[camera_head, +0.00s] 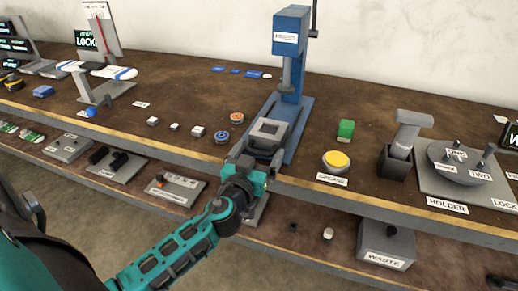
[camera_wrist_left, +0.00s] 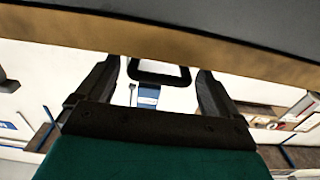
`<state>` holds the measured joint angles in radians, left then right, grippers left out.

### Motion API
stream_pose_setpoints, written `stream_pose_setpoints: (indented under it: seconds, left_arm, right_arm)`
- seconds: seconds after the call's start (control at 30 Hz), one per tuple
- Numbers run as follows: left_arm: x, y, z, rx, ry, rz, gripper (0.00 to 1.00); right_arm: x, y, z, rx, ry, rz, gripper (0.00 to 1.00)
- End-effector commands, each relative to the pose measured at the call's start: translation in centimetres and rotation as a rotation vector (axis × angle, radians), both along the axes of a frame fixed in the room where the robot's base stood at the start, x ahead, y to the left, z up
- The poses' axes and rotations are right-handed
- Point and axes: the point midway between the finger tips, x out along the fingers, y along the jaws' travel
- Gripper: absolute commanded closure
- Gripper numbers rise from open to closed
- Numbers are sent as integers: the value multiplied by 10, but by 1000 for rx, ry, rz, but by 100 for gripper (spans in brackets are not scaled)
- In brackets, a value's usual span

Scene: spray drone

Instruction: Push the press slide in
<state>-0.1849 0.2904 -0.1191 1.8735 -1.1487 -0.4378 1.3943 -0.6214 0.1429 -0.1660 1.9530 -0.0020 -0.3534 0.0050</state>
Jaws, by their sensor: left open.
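The blue press (camera_head: 288,45) stands upright on the bench. Its grey slide (camera_head: 268,131), with a square frame on top, sits low at the press's front and sticks out toward the bench's front edge. My left gripper (camera_head: 254,162) is at the slide's front end, over the bench edge; its fingers are partly hidden in the head view. In the left wrist view the gripper (camera_wrist_left: 155,75) has its fingers spread, with a dark loop-shaped handle (camera_wrist_left: 158,81) between them and no finger visibly closed on it. Contact cannot be told. My right gripper is not in view.
Small parts and blue and orange rings (camera_head: 236,118) lie left. A waste bin (camera_head: 386,243) is on the lower shelf.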

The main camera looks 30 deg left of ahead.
Motion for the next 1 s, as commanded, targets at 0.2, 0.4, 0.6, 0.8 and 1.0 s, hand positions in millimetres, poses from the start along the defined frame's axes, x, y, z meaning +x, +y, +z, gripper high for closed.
stream_pose_setpoints:
  seconds: [0.2, 0.4, 0.6, 0.8, 1.0]
  left_arm:
    - [6, 2, 0, 0, 1, 0, 5]
    - [6, 1, 0, 1, 0, 0, 8]
    - [6, 1, 0, 1, 0, 0, 27]
    - [6, 1, 0, 1, 0, 0, 46]
    - [6, 1, 0, 1, 0, 0, 66]
  right_arm:
    - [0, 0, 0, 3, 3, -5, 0]
    - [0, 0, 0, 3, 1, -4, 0]
    - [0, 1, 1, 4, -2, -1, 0]
    - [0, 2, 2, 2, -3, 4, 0]
    - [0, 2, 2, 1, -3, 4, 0]
